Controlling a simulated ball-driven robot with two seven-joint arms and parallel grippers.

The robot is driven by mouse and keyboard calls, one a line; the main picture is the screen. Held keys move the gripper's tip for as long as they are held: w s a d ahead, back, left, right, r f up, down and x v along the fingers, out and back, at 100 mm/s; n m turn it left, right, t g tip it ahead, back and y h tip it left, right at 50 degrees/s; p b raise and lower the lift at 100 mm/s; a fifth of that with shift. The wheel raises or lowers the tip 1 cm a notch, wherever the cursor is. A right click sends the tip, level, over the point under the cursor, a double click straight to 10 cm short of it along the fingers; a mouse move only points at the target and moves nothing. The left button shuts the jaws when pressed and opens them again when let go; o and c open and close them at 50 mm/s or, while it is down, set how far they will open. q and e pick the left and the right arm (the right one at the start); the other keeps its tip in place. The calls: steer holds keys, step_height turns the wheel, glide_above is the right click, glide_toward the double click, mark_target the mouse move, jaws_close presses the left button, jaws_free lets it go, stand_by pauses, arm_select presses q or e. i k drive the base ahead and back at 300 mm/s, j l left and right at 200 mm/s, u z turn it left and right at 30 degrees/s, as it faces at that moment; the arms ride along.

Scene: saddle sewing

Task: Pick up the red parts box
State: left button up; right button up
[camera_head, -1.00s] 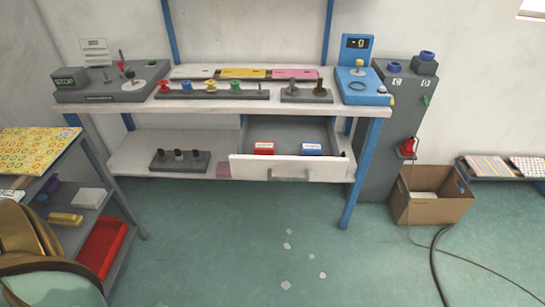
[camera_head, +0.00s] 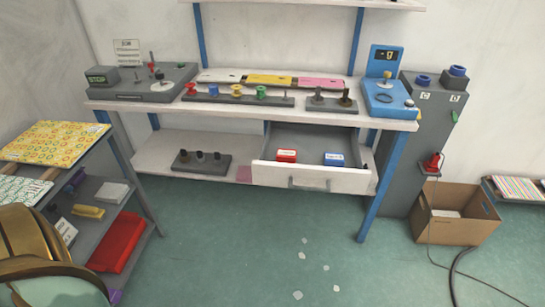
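A small red parts box (camera_head: 287,156) with a white label on it sits in the open drawer (camera_head: 313,177) under the workbench. A similar blue box (camera_head: 334,159) lies to its right in the same drawer, apart from it. Neither of my grippers shows in the head view, so nothing of mine touches the red box. A larger red bin (camera_head: 118,241) stands on the low shelf of the rack at the left.
The workbench (camera_head: 130,106) carries spools, a blue device (camera_head: 389,95) and a grey machine. A cardboard box (camera_head: 456,214) and a dark cable lie at the right. The green floor (camera_head: 250,235) before the drawer is clear apart from small scraps.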

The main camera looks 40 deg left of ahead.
mark_target(284, 155)
steer(key=i+u, duration=0.15)
steer(key=u, duration=0.3)
steer(key=i+l+u, duration=0.1)
steer(key=u, duration=0.3)
steer(key=l+u, duration=0.15)
steer(key=u, duration=0.3)
steer(key=i+l+u, duration=0.15)
steer(key=u, duration=0.3)
